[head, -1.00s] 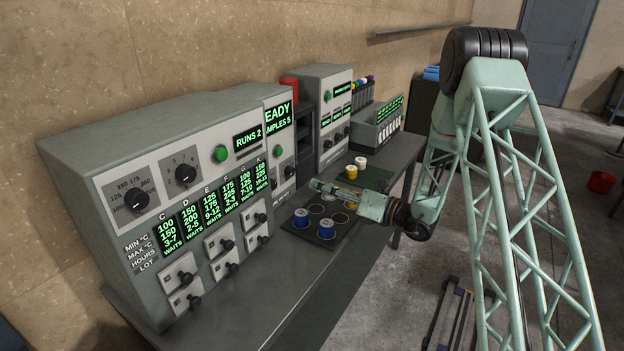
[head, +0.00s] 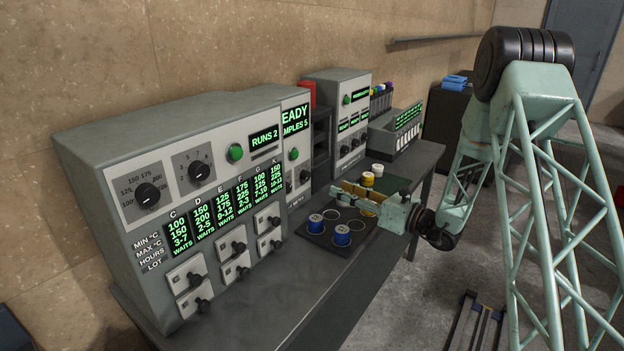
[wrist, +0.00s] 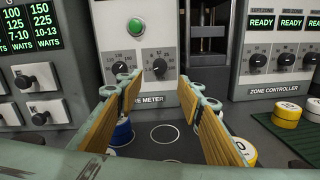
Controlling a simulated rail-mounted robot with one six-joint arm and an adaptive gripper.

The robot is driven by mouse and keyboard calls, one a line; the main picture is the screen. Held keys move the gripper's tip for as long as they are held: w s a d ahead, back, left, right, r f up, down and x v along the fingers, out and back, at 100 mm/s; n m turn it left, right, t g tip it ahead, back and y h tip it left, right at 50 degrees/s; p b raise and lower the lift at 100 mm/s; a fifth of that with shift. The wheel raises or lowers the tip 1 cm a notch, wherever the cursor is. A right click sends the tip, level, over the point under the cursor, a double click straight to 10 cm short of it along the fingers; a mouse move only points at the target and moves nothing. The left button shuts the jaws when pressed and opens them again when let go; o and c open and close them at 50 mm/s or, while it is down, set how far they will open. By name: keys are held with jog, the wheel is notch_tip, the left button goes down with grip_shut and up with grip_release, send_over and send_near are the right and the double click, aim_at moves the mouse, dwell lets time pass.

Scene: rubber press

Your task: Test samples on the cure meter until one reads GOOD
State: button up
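The cure meter (head: 297,140) is a grey cabinet with a green button, dials and a lit display with "EADY" and "MPLES 5" readable. It also shows in the wrist view (wrist: 141,99). My gripper (head: 338,190) is open and empty in front of it, above the dark sample tray (head: 318,242). In the wrist view my gripper's (wrist: 142,73) tan-padded fingers are apart, pointing at the dials. Two blue samples (head: 316,222) (head: 342,234) sit in the tray. A yellow sample (wrist: 243,150) is partly hidden by the right finger. An empty ring (wrist: 165,133) lies between the fingers.
A large control cabinet (head: 110,160) with "RUNS 2" stands left of the meter. The zone controller (wrist: 275,60) is on the right. A yellow sample (head: 367,179) and a white-topped one (head: 377,168) stand on a green mat (head: 400,184). The bench front (head: 285,320) is clear.

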aim_at(308, 176)
jog(key=shift+b+x, duration=1.05)
jog(key=shift+x, duration=5.8)
jog(key=shift+f, duration=0.1)
jog(key=shift+c, duration=0.2)
jog(key=c, duration=0.8)
